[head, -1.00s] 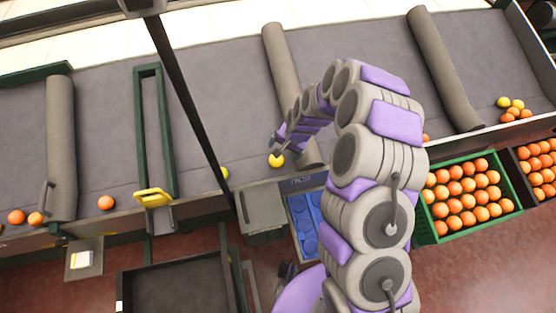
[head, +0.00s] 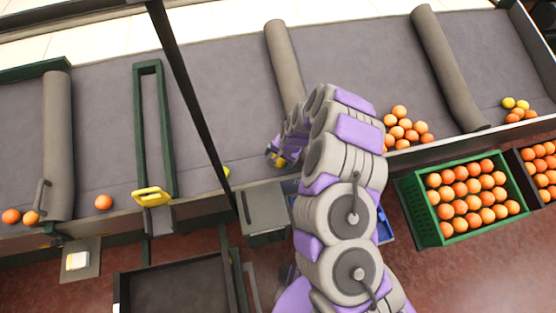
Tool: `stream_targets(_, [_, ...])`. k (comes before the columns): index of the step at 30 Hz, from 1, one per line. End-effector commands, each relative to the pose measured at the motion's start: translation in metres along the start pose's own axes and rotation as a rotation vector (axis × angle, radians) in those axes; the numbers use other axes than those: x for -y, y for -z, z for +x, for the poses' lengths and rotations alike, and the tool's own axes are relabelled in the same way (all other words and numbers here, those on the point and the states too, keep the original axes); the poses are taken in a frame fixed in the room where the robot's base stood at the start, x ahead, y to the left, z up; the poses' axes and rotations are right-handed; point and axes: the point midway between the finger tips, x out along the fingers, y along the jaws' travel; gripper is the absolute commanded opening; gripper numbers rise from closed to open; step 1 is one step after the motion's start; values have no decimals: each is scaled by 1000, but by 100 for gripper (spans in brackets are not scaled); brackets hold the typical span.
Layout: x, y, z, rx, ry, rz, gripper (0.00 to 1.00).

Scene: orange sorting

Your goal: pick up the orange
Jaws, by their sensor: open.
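A yellow-orange fruit (head: 281,162) lies near the front edge of the grey sorting table, beside the lower end of a grey roller. My gripper (head: 274,155) is open and right at this fruit, covering part of it; whether the fingers touch it cannot be told. A pile of several oranges (head: 400,128) rests on the table to the right of my arm. A single orange (head: 103,202) lies at the left, and two more oranges (head: 31,218) lie at the far left.
A green crate (head: 414,205) full of oranges stands at the right, with a dark crate of oranges beyond it. A blue tray (head: 384,230) is mostly hidden behind my arm. Grey rollers (head: 285,70) cross the table. A dark post (head: 185,90) rises left of my gripper.

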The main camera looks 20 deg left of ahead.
Motion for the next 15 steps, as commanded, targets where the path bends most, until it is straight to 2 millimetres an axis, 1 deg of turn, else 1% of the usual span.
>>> stream_targets(4, [-1,1,-2,0,3,0,90])
stream_targets(15, [-1,0,-2,0,2,0,55])
